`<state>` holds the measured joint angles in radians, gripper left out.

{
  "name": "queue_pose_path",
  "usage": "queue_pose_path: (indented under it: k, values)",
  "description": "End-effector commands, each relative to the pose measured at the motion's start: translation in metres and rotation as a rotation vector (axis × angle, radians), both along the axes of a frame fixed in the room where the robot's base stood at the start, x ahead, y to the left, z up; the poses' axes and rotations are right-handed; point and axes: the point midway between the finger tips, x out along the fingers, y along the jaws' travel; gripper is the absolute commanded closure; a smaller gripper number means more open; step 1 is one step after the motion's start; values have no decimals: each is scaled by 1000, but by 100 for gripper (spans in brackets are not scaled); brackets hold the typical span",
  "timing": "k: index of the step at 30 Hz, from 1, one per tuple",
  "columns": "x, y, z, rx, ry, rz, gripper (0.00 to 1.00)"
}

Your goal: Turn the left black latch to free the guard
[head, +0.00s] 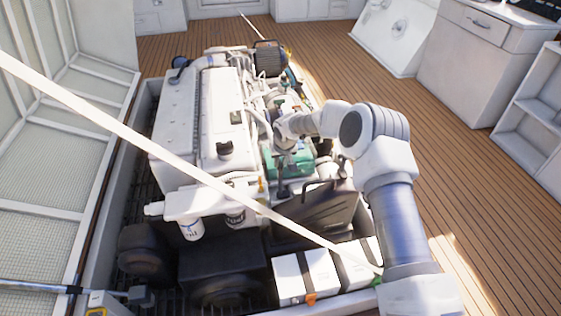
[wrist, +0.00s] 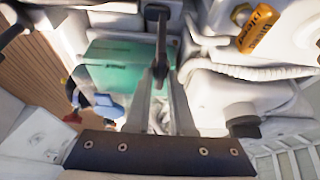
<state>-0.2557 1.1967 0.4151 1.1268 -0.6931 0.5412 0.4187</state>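The left black latch (wrist: 158,40) shows at the top middle of the wrist view as a black handle with a short crosspiece. Its near end lies between the two fingertips of my gripper (wrist: 161,80). The fingers stand apart on either side of it; I cannot tell whether they touch it. In the head view my gripper (head: 284,160) points down over the latch (head: 283,188), at the left end of the dark guard (head: 318,222). The guard is a dark panel across the front of the engine, partly covered by my arm. A black bent handle (head: 325,184) stands to the right.
The white engine (head: 200,125) fills the hatch to the left. A green box-like part (head: 290,163) lies close behind my gripper and also shows in the wrist view (wrist: 120,65). White batteries (head: 305,275) stand in front. A pale bar (head: 130,125) crosses the head view diagonally. The wooden deck (head: 455,170) is clear at right.

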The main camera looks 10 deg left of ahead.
Motion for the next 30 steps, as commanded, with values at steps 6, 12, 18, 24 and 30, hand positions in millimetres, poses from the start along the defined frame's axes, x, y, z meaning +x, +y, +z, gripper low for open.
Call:
queue_pose_path:
  k: [6, 12, 18, 24, 30]
  values:
    - [0, 0, 0, 0, 0, -1, 55]
    - [0, 0, 1, 1, -1, -1, 55]
    - [-6, -3, 22, 1, -3, 0, 55]
    - [-21, -11, 63, 0, -2, -1, 55]
    - [-37, -19, 107, 1, -3, -1, 55]
